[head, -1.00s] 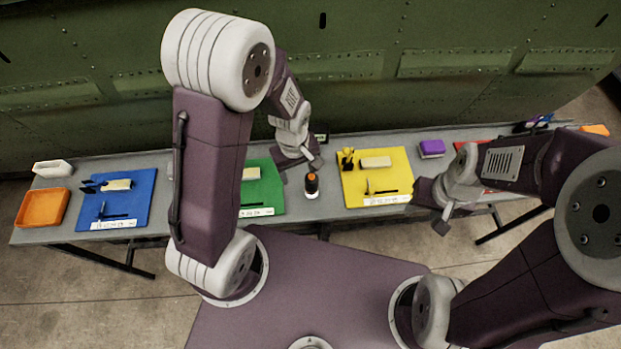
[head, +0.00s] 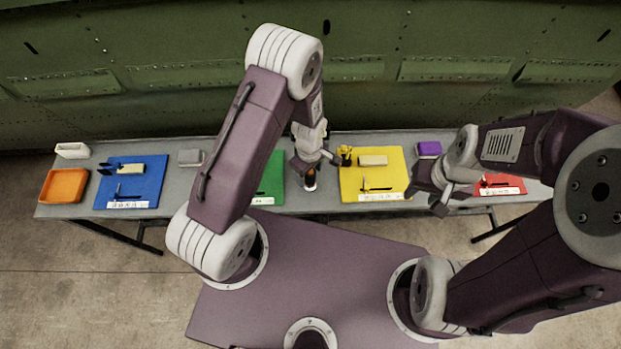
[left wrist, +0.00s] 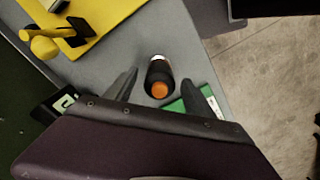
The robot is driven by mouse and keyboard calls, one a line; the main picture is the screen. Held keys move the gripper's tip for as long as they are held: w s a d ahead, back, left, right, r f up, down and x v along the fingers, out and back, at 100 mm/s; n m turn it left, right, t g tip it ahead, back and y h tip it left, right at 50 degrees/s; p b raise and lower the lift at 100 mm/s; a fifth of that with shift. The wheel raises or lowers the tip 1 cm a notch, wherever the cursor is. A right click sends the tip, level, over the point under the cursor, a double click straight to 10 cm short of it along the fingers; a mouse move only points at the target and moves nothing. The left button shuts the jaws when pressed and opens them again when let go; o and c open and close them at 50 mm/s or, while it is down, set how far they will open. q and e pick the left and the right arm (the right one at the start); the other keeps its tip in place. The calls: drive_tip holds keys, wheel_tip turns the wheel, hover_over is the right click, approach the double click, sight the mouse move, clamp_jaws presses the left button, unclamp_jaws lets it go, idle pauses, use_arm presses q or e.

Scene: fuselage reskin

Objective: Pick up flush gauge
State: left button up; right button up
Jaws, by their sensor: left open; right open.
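The flush gauge, which I take to be the black cylinder with an orange top (head: 310,181), stands upright on the grey table between the green and yellow mats. It also shows in the left wrist view (left wrist: 159,76). My left gripper (head: 312,164) is open just above it in the head view. In the left wrist view its two dark fingers (left wrist: 160,80) lie on either side of the gauge; I cannot tell whether they touch it. My right gripper (head: 426,200) is open and empty near the right edge of the yellow mat.
The yellow mat (head: 349,188) carries yellow-handled tools and a pale block. The green mat (head: 272,186) is partly hidden by my left arm. A blue mat (head: 150,190), an orange tray (head: 63,186) and a red mat (head: 512,184) lie further out. The green fuselage wall stands behind.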

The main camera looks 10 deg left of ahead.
use_arm(q)
wheel_tip(320, 180, down, 3)
drive_tip(key=shift+d+r+p, duration=0.1)
drive_tip(key=shift+r+p, duration=0.1)
drive_tip(key=shift+p, duration=0.1)
drive_tip(key=shift+f, duration=0.45)
clamp_jaws()
drive_tip(key=shift+r, duration=0.1)
drive_tip(key=r, duration=0.1)
drive_tip(key=r+b, duration=0.1)
drive_tip(key=r, duration=0.2)
drive_tip(key=shift+d+b, duration=0.25)
drive_tip(key=shift+b, duration=0.1)
drive_tip(key=s+d+r+b, duration=0.2)
drive_tip(key=s+d+r, duration=0.4)
drive_tip(key=d, duration=0.3)
drive_tip(key=shift+s+r, duration=0.4)
drive_tip(key=shift+r, duration=0.05)
